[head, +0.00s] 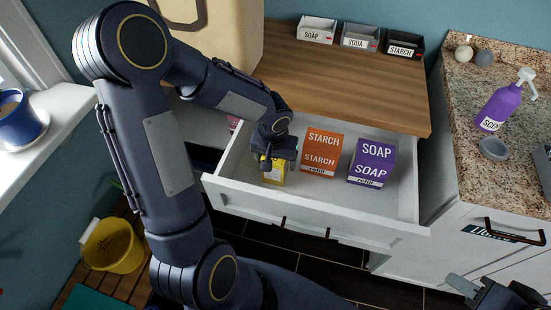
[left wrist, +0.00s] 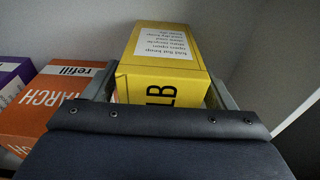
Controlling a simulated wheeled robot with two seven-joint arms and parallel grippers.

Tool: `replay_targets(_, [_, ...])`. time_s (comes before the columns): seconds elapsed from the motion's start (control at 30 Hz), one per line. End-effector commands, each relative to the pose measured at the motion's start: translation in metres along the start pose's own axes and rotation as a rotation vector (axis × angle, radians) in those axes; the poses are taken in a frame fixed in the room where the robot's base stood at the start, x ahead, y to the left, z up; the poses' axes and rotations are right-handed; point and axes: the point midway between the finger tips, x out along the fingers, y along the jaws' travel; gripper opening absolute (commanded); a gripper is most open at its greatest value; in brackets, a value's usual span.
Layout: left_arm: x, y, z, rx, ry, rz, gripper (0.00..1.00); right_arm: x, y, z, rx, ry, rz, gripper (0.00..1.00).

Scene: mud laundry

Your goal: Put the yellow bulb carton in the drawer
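The yellow bulb carton (head: 274,174) is inside the open white drawer (head: 318,217), at its left end, beside the orange starch carton. My left gripper (head: 277,158) is over it from above and hides its upper part in the head view. In the left wrist view the yellow carton (left wrist: 165,62) lies between the two fingers, which sit close against its sides. Whether it rests on the drawer floor is hidden. My right gripper (head: 470,287) is at the bottom right corner of the head view, partly cut off, away from the drawer.
The orange starch carton (head: 321,153) and purple soap carton (head: 372,162) stand in the drawer. Bare drawer floor (head: 404,185) shows at the right. The wooden top (head: 340,83) carries small labelled bins (head: 360,38). A purple spray bottle (head: 500,106) stands on the granite counter.

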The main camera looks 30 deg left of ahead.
Motion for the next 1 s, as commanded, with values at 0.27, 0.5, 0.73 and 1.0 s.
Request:
replay_targets(0.27, [-0.001,0.0,0.0,0.0,0.0,0.0,0.8,-0.001,0.0,-0.001,0.0,0.0,0.0,0.35])
replay_targets(0.5, [-0.028,0.0,-0.002,-0.001,0.007,0.0,0.8,-0.007,-0.003,-0.004,0.0,0.0,0.0,0.35])
replay_targets(0.73, [-0.079,0.0,-0.002,-0.002,0.007,0.001,0.8,-0.012,-0.005,-0.006,0.0,0.0,0.0,0.35])
replay_targets(1.0, [-0.117,0.0,-0.001,0.0,0.003,0.0,0.8,-0.014,-0.006,-0.007,0.0,0.0,0.0,0.35])
